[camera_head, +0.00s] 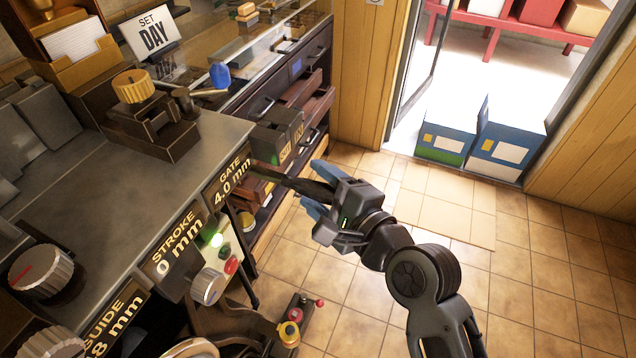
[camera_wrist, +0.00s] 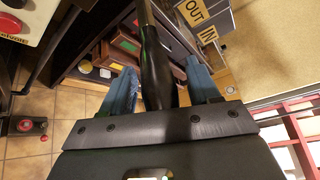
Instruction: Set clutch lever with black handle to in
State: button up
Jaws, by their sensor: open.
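The clutch lever's black handle (camera_wrist: 157,72) lies between the two blue fingers of my gripper (camera_wrist: 161,66) in the wrist view, with visible gaps on both sides. Its shaft runs away from me toward the machine. In the head view the dark handle (camera_head: 308,187) also reaches in between the fingers of my gripper (camera_head: 315,189). The gripper is open around the handle. A yellow OUT/IN label plate (camera_wrist: 201,22) stands right of the lever in the wrist view. I cannot tell for certain which mark the lever lines up with.
The grey machine bench (camera_head: 120,190) with GATE, STROKE and GUIDE plates fills the left. Drawers (camera_head: 305,90), some open, stand behind. A small stand with a red knob (camera_head: 320,302) is below.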

jog(key=shift+w+a, duration=0.2)
jog(key=shift+f, duration=0.1)
grip_shut()
dwell(0.5)
